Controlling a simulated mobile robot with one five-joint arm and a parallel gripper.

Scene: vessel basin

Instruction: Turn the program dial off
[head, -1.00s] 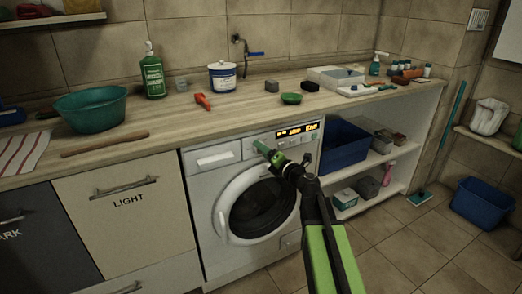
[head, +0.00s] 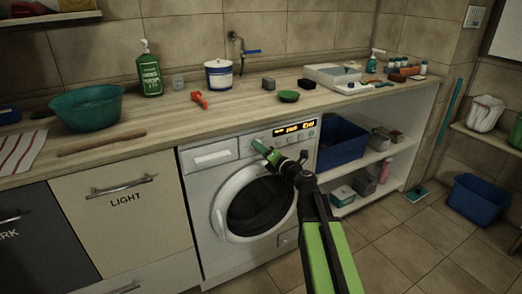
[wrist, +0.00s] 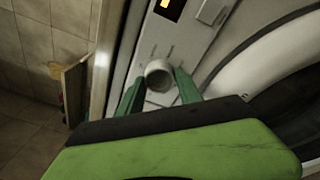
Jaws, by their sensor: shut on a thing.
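The program dial (wrist: 158,74) is a round pale knob on the washing machine's front panel, with small marks around it in the wrist view. My gripper (wrist: 158,88) has one green finger on each side of it and is shut on it. In the head view my gripper (head: 260,147) reaches the panel of the white washing machine (head: 213,185) and hides the dial. The lit orange display (head: 294,129) is right of my gripper; its text is too small to read surely. Which mark the dial points to I cannot tell.
The wooden counter (head: 160,120) overhangs just above the panel. The round door (head: 222,222) bulges below my gripper. A blue bin (head: 340,147) stands on the open shelves at right. The tiled floor in front is clear.

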